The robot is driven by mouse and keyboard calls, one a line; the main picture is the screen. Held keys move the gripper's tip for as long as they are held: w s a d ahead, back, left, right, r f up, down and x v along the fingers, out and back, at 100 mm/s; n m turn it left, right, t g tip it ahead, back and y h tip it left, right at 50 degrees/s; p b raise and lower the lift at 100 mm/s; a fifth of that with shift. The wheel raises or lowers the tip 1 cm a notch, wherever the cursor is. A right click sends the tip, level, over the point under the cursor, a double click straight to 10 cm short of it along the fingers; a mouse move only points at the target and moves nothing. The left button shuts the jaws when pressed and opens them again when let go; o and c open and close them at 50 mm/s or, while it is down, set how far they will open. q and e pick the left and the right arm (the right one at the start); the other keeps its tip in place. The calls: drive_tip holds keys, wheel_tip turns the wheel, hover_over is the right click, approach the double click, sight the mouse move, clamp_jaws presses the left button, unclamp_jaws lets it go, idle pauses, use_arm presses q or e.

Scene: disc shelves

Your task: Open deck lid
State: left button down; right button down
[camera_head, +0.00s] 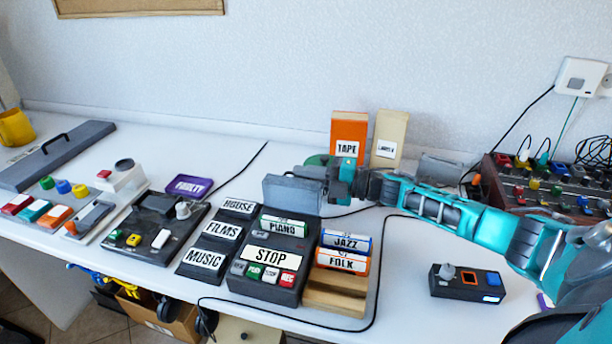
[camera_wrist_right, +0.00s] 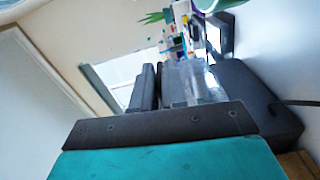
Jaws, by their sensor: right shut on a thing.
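The dark deck (camera_head: 268,266) stands near the table's front edge, with a STOP label and a row of buttons on it. A cassette labelled PIANO (camera_head: 283,226) lies in its upper part. The grey deck lid (camera_head: 292,195) stands raised, nearly upright, at the deck's back edge. My right gripper (camera_head: 334,188) is at the lid's right edge and is shut on it; the exact contact is small in the head view. In the right wrist view, the fingers (camera_wrist_right: 165,88) are close together beside a pale, see-through part, and the deck's dark body (camera_wrist_right: 252,100) is at the right. My left gripper is out of view.
A wooden rack (camera_head: 334,299) with JAZZ and FOLK cassettes stands right of the deck. HOUSE, FILMS and MUSIC blocks (camera_head: 205,260) are on its left. An orange TAPE box (camera_head: 347,125) stands behind my gripper. A black cable (camera_head: 378,265) curves around the rack.

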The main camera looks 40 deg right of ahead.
drive_tip(key=shift+d+r, duration=0.1)
drive_tip(key=shift+r, duration=0.05)
drive_tip(key=c, duration=1.2)
unclamp_jaws()
drive_tip(key=shift+c, duration=0.2)
drive_tip(key=v, duration=1.2)
drive_tip(key=shift+s+d+p, duration=0.2)
drive_tip(key=shift+s+p, duration=0.15)
drive_tip(key=shift+p, duration=0.05)
